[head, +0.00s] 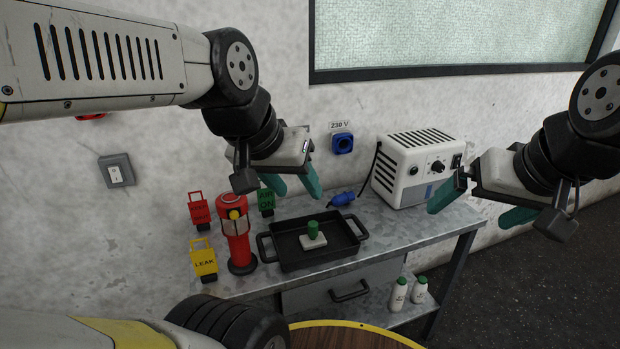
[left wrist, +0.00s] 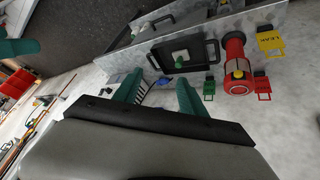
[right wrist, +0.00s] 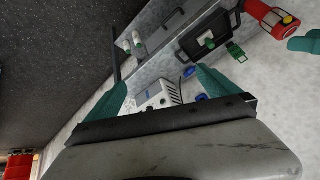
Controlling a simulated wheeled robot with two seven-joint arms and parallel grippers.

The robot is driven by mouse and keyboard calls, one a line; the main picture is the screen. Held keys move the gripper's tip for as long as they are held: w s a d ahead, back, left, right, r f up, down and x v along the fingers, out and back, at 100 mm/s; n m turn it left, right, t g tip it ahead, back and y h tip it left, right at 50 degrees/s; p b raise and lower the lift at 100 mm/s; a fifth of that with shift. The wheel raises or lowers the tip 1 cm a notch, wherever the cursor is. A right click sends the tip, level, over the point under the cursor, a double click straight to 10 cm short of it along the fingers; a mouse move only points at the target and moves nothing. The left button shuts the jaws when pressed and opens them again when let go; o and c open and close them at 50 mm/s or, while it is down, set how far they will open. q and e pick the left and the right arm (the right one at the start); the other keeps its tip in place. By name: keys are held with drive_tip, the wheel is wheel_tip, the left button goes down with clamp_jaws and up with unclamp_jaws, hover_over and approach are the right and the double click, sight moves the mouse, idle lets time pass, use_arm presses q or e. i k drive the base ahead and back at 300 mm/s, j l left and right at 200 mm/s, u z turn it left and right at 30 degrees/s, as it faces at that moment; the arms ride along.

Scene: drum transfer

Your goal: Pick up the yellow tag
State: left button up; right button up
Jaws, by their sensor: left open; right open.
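The yellow tag (head: 204,262), marked LEAK, stands at the left front of the metal table, beside the red lantern-like cylinder (head: 238,245). It also shows in the left wrist view (left wrist: 270,41) at the upper right. My left gripper (head: 297,184) is open and empty, above the back of the table, up and to the right of the tag. My right gripper (head: 474,207) is open and empty, at the right beyond the white box, far from the tag. The yellow tag does not show clearly in the right wrist view.
A red tag (head: 199,210) and a green tag (head: 266,200) stand near the cylinder. A black tray (head: 290,263) holds a green-handled block (head: 313,238). A white box (head: 412,168) and a blue plug (head: 342,198) are at the back. Two white bottles (head: 398,294) stand on the lower shelf.

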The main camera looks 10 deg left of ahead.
sight(204, 262)
drive_tip(key=u, duration=1.6)
drive_tip(key=j, duration=0.7)
drive_tip(key=k+u, duration=0.05)
